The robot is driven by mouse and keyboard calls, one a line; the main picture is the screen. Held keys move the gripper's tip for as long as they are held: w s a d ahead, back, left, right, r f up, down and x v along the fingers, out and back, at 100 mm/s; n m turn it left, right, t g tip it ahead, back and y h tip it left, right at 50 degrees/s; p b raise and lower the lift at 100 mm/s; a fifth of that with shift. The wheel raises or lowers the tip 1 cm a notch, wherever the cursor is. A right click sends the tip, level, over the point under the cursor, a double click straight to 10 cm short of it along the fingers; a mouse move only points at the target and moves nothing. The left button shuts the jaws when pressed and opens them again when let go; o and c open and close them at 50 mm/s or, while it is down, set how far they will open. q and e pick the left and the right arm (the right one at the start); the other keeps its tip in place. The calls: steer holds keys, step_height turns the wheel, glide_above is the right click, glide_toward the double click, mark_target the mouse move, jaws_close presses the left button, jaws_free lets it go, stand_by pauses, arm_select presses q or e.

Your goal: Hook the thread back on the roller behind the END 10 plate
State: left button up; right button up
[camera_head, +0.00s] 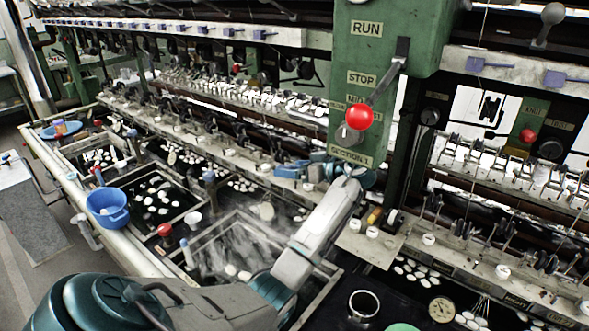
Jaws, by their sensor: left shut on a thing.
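My left arm comes in from the bottom left and reaches over a basin to the machine's front rail. My left gripper (316,170) is at the rail, just below the SECTION 1 label on the green column. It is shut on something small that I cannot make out. The wrist hides part of the rail there. Small plates run along the rail (467,268), but I cannot read END 10 on any of them. I cannot tell the thread or its roller apart from the many small parts. My right gripper is not in view.
The green column (385,95) with a red-knobbed lever (359,117) stands close above my left gripper. Dark basins with white cocoons (158,193) lie in front. A blue bucket (108,207) sits at the left edge. A metal cup (363,306) stands at the bottom.

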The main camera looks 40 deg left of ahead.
arm_select(q)
steer(key=s+r+p, duration=0.1)
steer(key=s, duration=0.1)
steer(key=s+r+p, duration=0.1)
steer(key=s, duration=0.1)
steer(key=s+r+p, duration=0.2)
steer(key=s, duration=0.1)
steer(key=shift+d, duration=0.35)
stand_by(0.5)
